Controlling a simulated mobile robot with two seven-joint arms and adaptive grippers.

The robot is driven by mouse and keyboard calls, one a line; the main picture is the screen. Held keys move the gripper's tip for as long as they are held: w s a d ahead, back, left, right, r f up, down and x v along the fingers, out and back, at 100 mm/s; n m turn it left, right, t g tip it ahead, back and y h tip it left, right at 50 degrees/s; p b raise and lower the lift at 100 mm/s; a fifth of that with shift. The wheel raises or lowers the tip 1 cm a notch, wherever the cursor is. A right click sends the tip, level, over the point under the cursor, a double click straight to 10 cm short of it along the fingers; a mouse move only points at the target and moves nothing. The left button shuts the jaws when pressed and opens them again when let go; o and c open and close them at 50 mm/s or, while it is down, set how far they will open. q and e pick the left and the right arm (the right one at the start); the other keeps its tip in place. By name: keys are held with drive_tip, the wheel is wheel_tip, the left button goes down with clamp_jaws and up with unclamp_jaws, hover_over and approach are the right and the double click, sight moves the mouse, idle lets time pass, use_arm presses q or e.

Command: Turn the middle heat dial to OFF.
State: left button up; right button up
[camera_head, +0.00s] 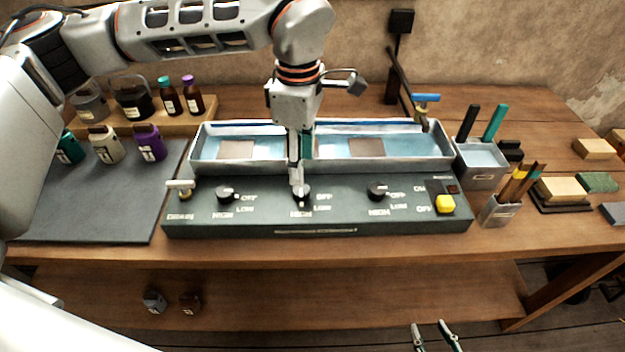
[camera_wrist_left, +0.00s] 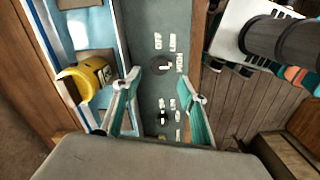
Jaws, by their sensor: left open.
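The dark middle heat dial (camera_head: 304,192) sits on the green control panel (camera_head: 262,224), between HIGH, LOW and OFF labels. A light mark on its front side appears to face HIGH. My left gripper (camera_head: 299,188) points down over this dial and partly hides it. In the left wrist view, its teal-padded fingers (camera_wrist_left: 162,98) are spread apart, with the middle dial (camera_wrist_left: 162,117) in the gap. I cannot tell whether they touch it. My right gripper (camera_head: 437,337) is at the bottom of the head view, fingers apart and empty, away from the panel.
The left dial (camera_head: 226,192) and right dial (camera_head: 377,191) flank the middle one. A shallow water tray (camera_head: 400,165) lies behind the panel. Tool holders (camera_head: 481,165) stand right; bottles (camera_head: 170,98) stand left.

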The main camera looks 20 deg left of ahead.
sight(302, 189)
use_arm(q)
drive_tip(key=shift+a+f, duration=0.1)
drive_tip(key=shift+f, duration=3.7)
drive_tip(key=c, duration=1.1)
